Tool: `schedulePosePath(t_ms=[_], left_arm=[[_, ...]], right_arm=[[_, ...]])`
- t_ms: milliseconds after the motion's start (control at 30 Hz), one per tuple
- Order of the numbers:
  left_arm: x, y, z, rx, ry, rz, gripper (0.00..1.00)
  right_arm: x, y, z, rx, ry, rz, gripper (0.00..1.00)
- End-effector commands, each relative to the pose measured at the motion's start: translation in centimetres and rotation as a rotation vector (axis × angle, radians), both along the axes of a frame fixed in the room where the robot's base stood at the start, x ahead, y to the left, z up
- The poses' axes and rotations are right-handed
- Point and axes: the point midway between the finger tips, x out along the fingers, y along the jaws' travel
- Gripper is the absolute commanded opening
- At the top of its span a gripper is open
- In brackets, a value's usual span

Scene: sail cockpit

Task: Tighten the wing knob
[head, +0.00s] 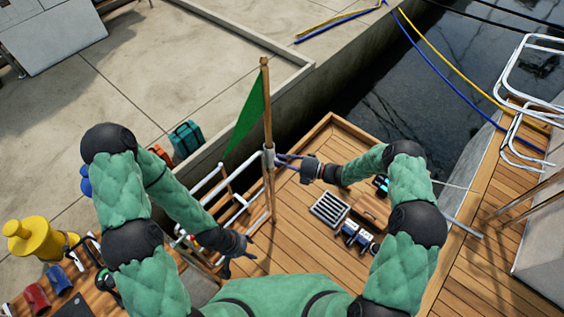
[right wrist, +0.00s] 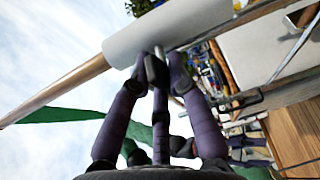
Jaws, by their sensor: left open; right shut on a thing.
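A wooden flagstaff (head: 266,100) with a green flag (head: 248,118) stands in a white sleeve (head: 268,158) on the rail. In the right wrist view the white sleeve (right wrist: 165,30) runs across the top, with the staff (right wrist: 65,90) coming out to the left. My right gripper (head: 281,160) is at the sleeve's right side, its fingers (right wrist: 158,68) closed together against a small metal stem, the wing knob (right wrist: 160,52). The fingertips hide most of the knob. My left gripper (head: 246,250) is open and empty, lower down, beside the rail and apart from the sleeve.
White rails (head: 228,188) stand beneath the staff. A grate (head: 329,209) and a blue-and-silver device (head: 357,236) lie on the wooden deck. A yellow bollard (head: 35,238) and a teal bag (head: 186,138) are at the left. Open deck lies at lower right.

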Motion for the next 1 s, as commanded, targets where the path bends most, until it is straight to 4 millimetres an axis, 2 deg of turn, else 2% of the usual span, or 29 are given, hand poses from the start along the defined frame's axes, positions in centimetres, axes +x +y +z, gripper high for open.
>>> schedulePosePath(t_ms=[767, 800, 833, 867, 1000], left_arm=[[0.01, 0.0, -0.42, 0.0, 0.0, 0.0, 0.5], [0.01, 0.0, -0.42, 0.0, 0.0, 0.0, 0.5], [0.01, 0.0, -0.42, 0.0, 0.0, 0.0, 0.5], [0.01, 0.0, -0.42, 0.0, 0.0, 0.0, 0.5], [0.01, 0.0, -0.42, 0.0, 0.0, 0.0, 0.5]], right_arm=[[0.2, -0.19, -0.08, 0.065, 0.068, -0.006, 0.0], [0.19, -0.19, -0.08, 0.065, 0.068, -0.006, 0.29], [0.18, -0.18, -0.08, 0.065, 0.068, -0.006, 0.38], [0.17, -0.17, -0.07, 0.065, 0.068, -0.005, 0.42], [0.12, -0.12, -0.07, 0.066, 0.067, -0.004, 0.42]])
